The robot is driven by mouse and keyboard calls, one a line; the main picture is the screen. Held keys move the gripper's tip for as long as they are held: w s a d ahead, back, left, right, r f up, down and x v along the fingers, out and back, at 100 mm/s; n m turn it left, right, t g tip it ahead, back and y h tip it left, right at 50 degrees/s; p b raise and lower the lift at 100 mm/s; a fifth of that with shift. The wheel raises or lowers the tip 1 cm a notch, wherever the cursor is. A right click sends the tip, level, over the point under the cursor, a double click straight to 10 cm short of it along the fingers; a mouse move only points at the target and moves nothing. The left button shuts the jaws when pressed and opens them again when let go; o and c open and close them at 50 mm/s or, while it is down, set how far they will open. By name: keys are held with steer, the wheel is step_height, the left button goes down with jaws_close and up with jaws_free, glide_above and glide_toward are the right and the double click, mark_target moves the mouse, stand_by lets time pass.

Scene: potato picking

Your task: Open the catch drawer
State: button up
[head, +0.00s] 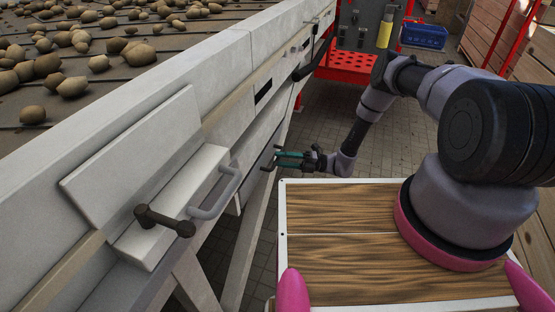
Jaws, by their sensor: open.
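The white potato conveyor (245,55) runs along the left of the head view. A pale box-shaped front (175,205) with a grey bar handle (218,192) and a dark crank knob (165,221) sticks out from its near side. A dark-edged panel (256,166) hangs lower on the same side, farther along. I cannot tell for certain which of these is the catch drawer. My gripper (272,158) has teal fingers, apart and empty, pointing left at the dark-edged panel. I cannot tell whether they touch it. It is beyond the grey handle and clear of it.
Several potatoes (72,86) lie on the belt at the upper left. A red rack (350,68) and a blue crate (423,37) stand at the back. Wooden crates (500,35) are at the right. Paved floor (330,125) is open beyond my wooden deck.

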steer(key=shift+a+r, duration=0.15)
steer(key=shift+a, duration=0.7)
jaws_close()
stand_by(0.8)
